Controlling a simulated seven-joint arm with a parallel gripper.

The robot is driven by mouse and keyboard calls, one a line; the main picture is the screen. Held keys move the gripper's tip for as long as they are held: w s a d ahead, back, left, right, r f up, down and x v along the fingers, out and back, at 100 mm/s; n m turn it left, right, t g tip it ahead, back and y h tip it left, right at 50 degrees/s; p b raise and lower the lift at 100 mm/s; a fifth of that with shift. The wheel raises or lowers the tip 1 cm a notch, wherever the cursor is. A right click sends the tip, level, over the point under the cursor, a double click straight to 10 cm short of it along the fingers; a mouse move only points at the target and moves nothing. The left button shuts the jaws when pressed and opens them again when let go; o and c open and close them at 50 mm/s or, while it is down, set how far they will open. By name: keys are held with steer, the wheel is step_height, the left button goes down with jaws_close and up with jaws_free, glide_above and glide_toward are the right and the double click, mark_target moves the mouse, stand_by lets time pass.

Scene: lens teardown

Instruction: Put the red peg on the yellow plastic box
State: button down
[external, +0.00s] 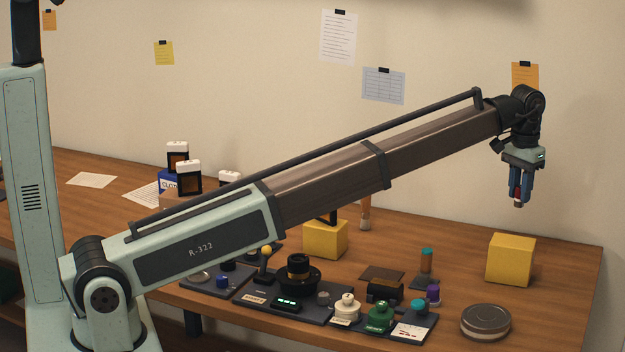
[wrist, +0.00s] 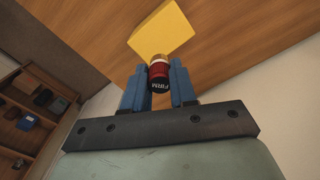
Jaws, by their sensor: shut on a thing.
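My gripper (external: 520,186) is shut on the red peg (external: 517,189) and holds it high above the right part of the table. In the wrist view the red peg (wrist: 159,72) sits between the blue fingers of my gripper (wrist: 160,78), with a dark end marked "FIRM" toward the camera. One yellow box (external: 510,259) stands on the table at the right, below my gripper and apart from it. A second yellow box (external: 325,240) stands mid-table, partly behind my arm. A yellow box (wrist: 160,33) also shows beyond the peg in the wrist view.
A round metal tin (external: 486,321) lies at the front right. Dark trays with a green bottle (external: 379,317), a cream bottle (external: 347,308) and other small parts fill the front middle.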

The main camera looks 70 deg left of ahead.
mark_target(525, 186)
steer(key=shift+f, duration=4.25)
steer(key=shift+f, duration=0.15)
steer(key=c, duration=0.9)
jaws_free()
step_height(525, 186, up, 12)
steer(key=shift+r, duration=0.15)
